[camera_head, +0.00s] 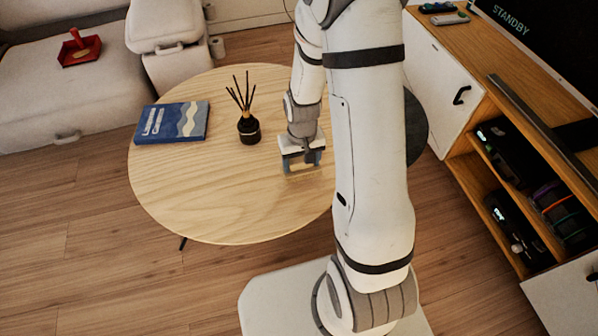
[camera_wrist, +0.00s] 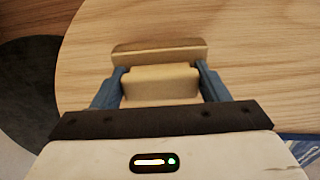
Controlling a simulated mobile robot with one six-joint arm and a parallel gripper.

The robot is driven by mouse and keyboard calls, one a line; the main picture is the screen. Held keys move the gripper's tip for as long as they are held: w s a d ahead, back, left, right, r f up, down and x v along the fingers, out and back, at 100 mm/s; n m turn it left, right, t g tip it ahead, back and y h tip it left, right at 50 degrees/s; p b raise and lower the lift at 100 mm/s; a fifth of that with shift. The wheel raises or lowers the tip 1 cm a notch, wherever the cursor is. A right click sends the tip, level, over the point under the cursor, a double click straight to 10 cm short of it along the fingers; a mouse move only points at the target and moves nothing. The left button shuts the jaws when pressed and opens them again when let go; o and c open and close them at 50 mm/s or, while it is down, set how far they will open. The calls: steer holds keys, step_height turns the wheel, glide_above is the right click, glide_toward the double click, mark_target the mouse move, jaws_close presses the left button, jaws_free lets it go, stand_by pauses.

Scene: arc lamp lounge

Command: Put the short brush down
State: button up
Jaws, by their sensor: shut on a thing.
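My gripper (camera_head: 302,158) is low over the right part of the round wooden table (camera_head: 215,205), pointing down. In the wrist view its two blue fingers (camera_wrist: 160,87) are shut on the short brush (camera_wrist: 160,82), a pale cream and tan block-like piece with a wider tan bar at its far side. In the head view only a small pale part of the brush (camera_head: 301,171) shows beneath the fingers. It is at or just above the tabletop; I cannot tell whether it touches.
A dark reed diffuser (camera_head: 249,130) stands left of my gripper, and a blue book (camera_head: 172,122) lies farther left. The table's front is clear. A red dustpan-like thing (camera_head: 80,48) is on the sofa (camera_head: 60,100). A wooden media cabinet (camera_head: 490,110) stands at right.

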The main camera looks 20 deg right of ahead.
steer(key=shift+f+b, duration=0.5)
steer(key=shift+f, duration=1.25)
steer(key=shift+f, duration=0.15)
steer(key=o, duration=0.9)
steer(key=shift+o, duration=0.2)
step_height(320, 180, up, 12)
steer(key=p, duration=0.3)
steer(key=shift+p, duration=0.35)
step_height(320, 180, up, 10)
glide_above(301, 169)
steer(key=s, duration=0.5)
steer(key=s+r+t, duration=0.1)
steer(key=s+r, duration=0.4)
steer(key=s, duration=0.2)
steer(key=shift+s+a+r, duration=0.25)
steer(key=shift+s+r, duration=0.05)
steer(key=shift+s, duration=0.1)
